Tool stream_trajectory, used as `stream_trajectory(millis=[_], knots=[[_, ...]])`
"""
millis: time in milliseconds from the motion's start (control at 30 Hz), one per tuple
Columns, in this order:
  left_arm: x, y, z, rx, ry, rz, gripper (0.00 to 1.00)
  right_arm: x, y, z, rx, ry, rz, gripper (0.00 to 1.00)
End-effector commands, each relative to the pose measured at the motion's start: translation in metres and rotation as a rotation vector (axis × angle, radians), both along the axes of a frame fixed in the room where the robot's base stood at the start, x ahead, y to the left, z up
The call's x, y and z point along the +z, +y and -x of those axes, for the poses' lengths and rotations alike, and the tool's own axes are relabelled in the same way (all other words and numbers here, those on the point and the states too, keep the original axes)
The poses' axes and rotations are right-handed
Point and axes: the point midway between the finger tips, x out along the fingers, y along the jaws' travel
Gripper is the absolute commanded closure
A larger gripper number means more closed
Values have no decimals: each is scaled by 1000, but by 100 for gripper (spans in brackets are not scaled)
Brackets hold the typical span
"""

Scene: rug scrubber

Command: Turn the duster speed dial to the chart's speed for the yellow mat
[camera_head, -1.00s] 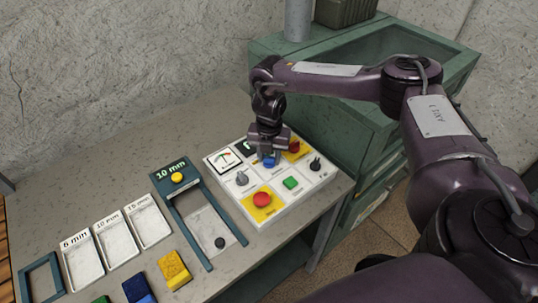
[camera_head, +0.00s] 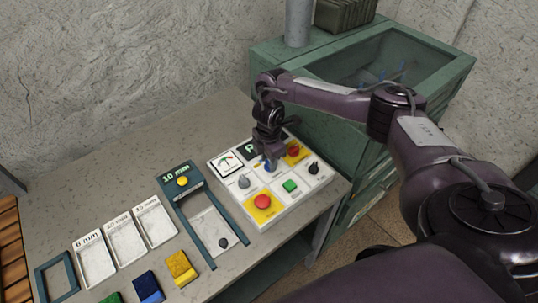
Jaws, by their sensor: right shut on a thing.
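A white control panel (camera_head: 273,213) lies on the table, with a blue knob (camera_head: 270,167) near its middle. My right gripper (camera_head: 270,162) points down over the panel, shut on the blue knob and partly hiding it. A grey dial (camera_head: 244,181) stands to its left and a black dial (camera_head: 313,168) to its right. Their labels are too small to read, so I cannot tell which dial sets duster speed. A yellow mat sample (camera_head: 181,267) lies on the table at the front. No readable speed chart shows. My left gripper is not in view.
The panel also has a large red button (camera_head: 263,201), a green button (camera_head: 290,186) and a red knob (camera_head: 294,151). A green cabinet (camera_head: 290,75) stands behind.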

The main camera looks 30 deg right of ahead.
Motion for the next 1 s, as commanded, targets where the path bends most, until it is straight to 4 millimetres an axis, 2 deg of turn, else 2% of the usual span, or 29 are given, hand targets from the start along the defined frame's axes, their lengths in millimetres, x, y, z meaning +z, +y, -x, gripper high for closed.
stream_trajectory(millis=[100,500,733,1000], knots=[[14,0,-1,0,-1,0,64,4,0,-1,-112,0,0,88],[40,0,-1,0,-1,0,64,4,0,-3,-436,-1,0,88],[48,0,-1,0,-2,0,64,3,-1,-4,-548,-3,0,88],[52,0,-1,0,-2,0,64,2,-1,-4,-601,-5,0,88]])
